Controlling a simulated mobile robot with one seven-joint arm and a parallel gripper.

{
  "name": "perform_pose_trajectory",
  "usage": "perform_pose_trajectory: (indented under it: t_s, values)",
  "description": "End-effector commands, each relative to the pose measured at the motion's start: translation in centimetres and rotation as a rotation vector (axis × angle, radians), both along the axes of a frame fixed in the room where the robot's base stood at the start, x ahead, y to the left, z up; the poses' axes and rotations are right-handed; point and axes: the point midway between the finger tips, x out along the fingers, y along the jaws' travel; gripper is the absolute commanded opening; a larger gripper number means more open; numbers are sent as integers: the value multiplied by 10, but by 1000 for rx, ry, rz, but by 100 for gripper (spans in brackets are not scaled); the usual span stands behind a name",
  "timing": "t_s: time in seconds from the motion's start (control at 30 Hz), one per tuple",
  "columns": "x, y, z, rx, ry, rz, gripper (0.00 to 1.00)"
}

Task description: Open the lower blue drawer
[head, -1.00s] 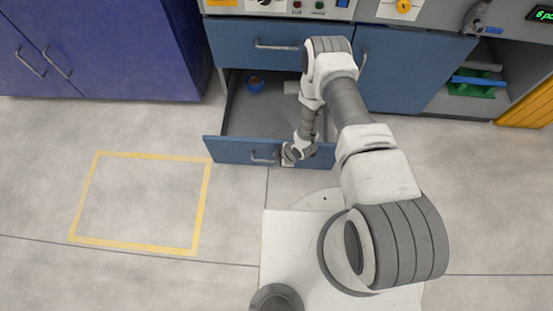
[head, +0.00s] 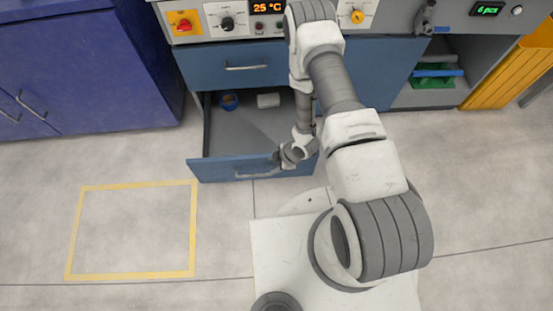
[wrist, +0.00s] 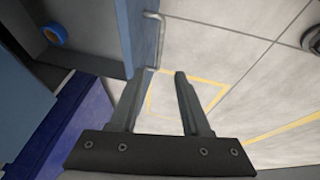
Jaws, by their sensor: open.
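The lower blue drawer (head: 222,168) is pulled out from the cabinet under the counter, and its inside shows. A blue round item (head: 229,102) and a pale block (head: 268,101) lie inside it towards the back. Its bar handle (head: 255,173) is on the front panel; in the wrist view the handle (wrist: 157,40) lies just beyond the fingertips. My gripper (wrist: 158,76) is open and empty, with the handle apart from both fingers as far as I can see. In the head view my wrist hides part of the drawer front's right side.
A closed upper blue drawer (head: 225,67) is above. A dark blue cabinet (head: 80,70) stands at left. A yellow-taped rectangle (head: 192,230) marks clear floor at left. An open shelf with a green bin (head: 432,83) is at right.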

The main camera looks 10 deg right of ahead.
Motion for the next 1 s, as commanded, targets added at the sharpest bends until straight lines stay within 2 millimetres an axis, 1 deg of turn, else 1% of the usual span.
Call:
perform_pose_trajectory:
  t_s: [0.03,0.2,0.83,0.93,1.0]
  values:
    - [-1,-3,9,-1,0,-1,47]
    - [-4,-8,19,0,-1,-1,47]
    - [-3,-8,20,-1,-1,-1,47]
    - [5,-10,27,-10,-7,-14,47]
    - [18,-14,40,-25,-15,-35,47]
